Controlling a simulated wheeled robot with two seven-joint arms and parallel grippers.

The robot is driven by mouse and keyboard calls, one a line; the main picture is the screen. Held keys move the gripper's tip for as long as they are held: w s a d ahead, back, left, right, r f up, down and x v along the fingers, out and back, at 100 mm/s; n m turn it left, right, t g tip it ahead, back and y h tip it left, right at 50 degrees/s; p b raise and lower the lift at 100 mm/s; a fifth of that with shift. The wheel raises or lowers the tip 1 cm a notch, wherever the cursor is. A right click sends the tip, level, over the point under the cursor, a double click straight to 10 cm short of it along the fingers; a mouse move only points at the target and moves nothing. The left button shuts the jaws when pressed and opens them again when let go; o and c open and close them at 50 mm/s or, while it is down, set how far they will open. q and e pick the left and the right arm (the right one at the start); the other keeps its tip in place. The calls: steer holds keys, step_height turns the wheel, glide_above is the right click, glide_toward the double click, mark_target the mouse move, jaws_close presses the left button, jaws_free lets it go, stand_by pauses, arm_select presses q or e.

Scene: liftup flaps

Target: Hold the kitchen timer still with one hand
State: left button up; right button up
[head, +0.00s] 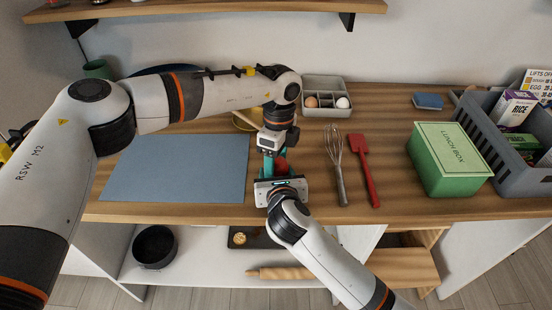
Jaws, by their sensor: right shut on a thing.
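The kitchen timer (282,165) seems to be the small red thing on the wooden counter near its front edge, mostly hidden by my two hands. My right gripper (278,176) comes up from the front and is shut on it. My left gripper (268,158) reaches over from the left and points down just behind and beside the red timer. Its fingers are small and partly covered, so I cannot tell if they are open or touch the timer.
A blue-grey mat (175,168) lies left. A whisk (337,165) and red spatula (363,170) lie right, then a green lunch box (448,160) and a grey crate (480,130). An egg tray (326,84) stands behind. A shelf (210,10) hangs above.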

stand_by(0.4)
arm_select(q)
steer(key=shift+n, duration=0.7)
step_height(320, 180, up, 11)
steer(key=w, duration=0.1)
steer(key=s+d+r+m+h, duration=0.2)
steer(key=d+r+m+h, duration=0.45)
steer(key=d+h, duration=0.55)
steer(key=w+a+r+t+h, duration=0.2)
steer(key=w+r+h, duration=0.1)
steer(key=r, duration=0.4)
steer(key=w+a+r+t+h, duration=0.2)
steer(key=w+a+r+h, duration=0.1)
steer(key=r, duration=0.4)
steer(key=shift+w+a+h, duration=0.15)
steer(key=shift+w+h, duration=0.35)
steer(key=shift+h, duration=0.6)
steer(key=shift+f+m, duration=0.15)
steer(key=shift+m, duration=0.2)
